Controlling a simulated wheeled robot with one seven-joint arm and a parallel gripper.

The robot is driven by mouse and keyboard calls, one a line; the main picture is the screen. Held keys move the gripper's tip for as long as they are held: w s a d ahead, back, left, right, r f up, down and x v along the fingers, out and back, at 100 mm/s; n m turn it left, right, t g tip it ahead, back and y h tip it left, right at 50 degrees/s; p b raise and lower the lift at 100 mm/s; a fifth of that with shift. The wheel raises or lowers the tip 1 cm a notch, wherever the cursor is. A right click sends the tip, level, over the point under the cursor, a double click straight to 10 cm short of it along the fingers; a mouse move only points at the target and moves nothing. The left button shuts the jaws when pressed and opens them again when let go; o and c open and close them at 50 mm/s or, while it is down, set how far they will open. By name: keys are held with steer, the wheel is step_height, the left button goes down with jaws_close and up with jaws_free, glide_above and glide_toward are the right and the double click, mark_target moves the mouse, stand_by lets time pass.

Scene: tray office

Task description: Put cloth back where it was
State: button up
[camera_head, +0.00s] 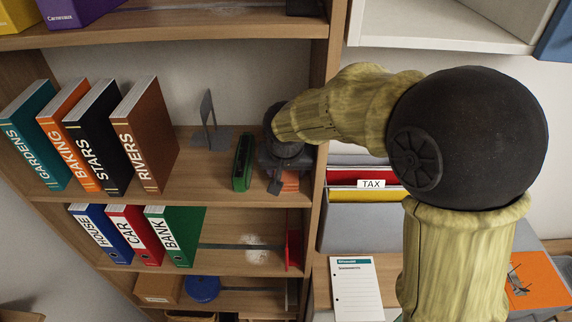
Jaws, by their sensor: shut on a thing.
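My gripper (276,178) reaches in over the right end of the middle shelf (205,190), close to the upright side panel. It points down and is shut. A small orange-red piece (291,181), which looks like the cloth, shows at the fingers, just above or at the shelf board. Most of it is hidden behind my gripper, so I cannot tell whether it touches the shelf.
A green object (242,162) stands just left of my gripper. A grey metal bookend (209,126) and books, the nearest brown (144,135), stand farther left. Binders (174,235) and a red bookend (294,240) are below. The right side panel (319,150) is close to my gripper.

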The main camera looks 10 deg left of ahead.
steer(key=shift+f, duration=0.15)
steer(key=o, duration=0.9)
steer(key=shift+r, duration=0.25)
steer(key=b+v, duration=0.2)
steer(key=v, duration=1)
steer(key=shift+s+f+b, duration=0.15)
steer(key=shift+b, duration=0.15)
